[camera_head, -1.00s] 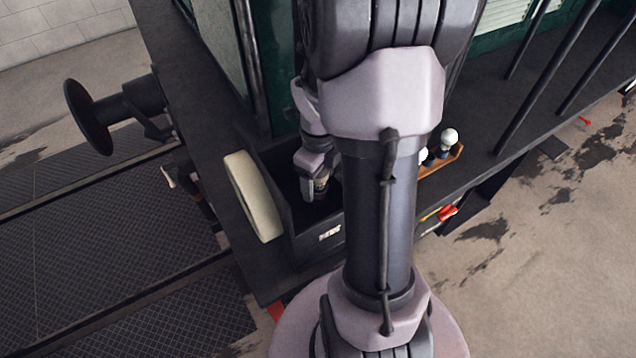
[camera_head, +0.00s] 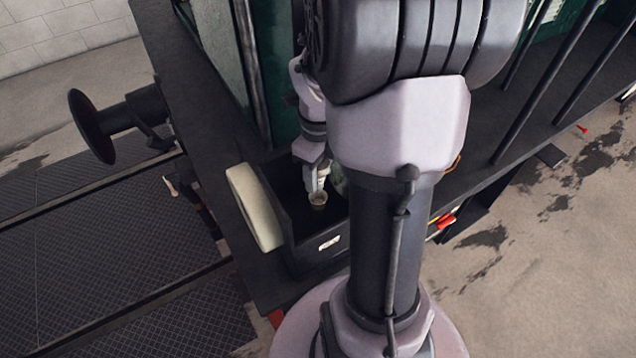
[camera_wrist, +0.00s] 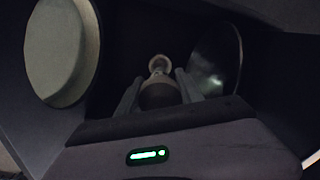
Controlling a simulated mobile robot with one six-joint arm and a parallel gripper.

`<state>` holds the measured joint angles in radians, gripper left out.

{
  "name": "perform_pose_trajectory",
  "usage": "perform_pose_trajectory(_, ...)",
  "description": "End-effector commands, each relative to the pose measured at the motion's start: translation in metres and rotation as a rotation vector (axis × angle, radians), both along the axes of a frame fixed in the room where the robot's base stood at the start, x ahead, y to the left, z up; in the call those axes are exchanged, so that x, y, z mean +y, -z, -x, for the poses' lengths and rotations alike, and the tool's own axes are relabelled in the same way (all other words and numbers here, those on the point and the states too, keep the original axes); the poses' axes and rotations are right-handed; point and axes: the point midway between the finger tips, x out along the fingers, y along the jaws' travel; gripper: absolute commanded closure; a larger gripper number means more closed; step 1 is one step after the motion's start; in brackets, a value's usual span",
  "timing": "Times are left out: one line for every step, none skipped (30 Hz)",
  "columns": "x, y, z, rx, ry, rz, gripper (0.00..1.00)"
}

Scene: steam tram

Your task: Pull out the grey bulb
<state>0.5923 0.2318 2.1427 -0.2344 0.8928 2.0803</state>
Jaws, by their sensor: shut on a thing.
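My gripper (camera_wrist: 160,88) is shut on the grey bulb (camera_wrist: 160,95), which sits between its two fingers in the wrist view. A pale ring-like end (camera_wrist: 159,63) shows beyond the dark rounded body. In the head view my gripper (camera_head: 318,184) is over the open black box (camera_head: 300,258), and a small cylindrical end (camera_head: 318,200) shows below the fingers. Whether it touches the box inside cannot be told. My arm hides part of the box.
A cream round disc (camera_head: 253,210) stands at the box's left side; it also shows in the wrist view (camera_wrist: 62,50). A dark glossy disc (camera_wrist: 215,60) is close on the right. A black buffer (camera_head: 92,126) juts out left. Red and yellow tool handles (camera_head: 443,222) lie right.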

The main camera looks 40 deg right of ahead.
Motion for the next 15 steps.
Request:
perform_pose_trajectory(0.0,-0.015,0.0,-0.002,0.0,0.001,0.97)
perform_pose_trajectory(0.0,-0.02,0.0,-0.001,-0.001,0.002,0.97)
perform_pose_trajectory(0.0,-0.026,0.0,-0.001,-0.001,0.002,0.97)
perform_pose_trajectory(0.0,-0.029,0.0,-0.001,-0.001,0.001,0.97)
perform_pose_trajectory(0.0,-0.031,0.0,0.0,-0.001,0.001,0.97)
perform_pose_trajectory(0.0,-0.033,0.0,0.0,0.0,0.0,0.97)
perform_pose_trajectory(0.0,-0.034,0.0,0.0,0.0,-0.001,0.97)
perform_pose_trajectory(0.0,-0.034,0.0,0.001,0.0,-0.001,0.97)
perform_pose_trajectory(0.0,-0.034,0.0,0.001,0.0,-0.001,0.97)
perform_pose_trajectory(0.0,-0.034,0.0,0.001,0.0,-0.001,0.97)
perform_pose_trajectory(0.0,-0.034,0.0,0.001,0.0,-0.001,0.97)
perform_pose_trajectory(0.0,-0.034,0.0,0.001,-0.001,-0.001,0.97)
perform_pose_trajectory(0.0,-0.034,0.0,0.001,-0.001,-0.001,0.97)
perform_pose_trajectory(0.0,-0.034,0.0,0.001,-0.001,-0.001,0.97)
perform_pose_trajectory(0.0,-0.035,0.0,0.001,-0.001,-0.001,0.97)
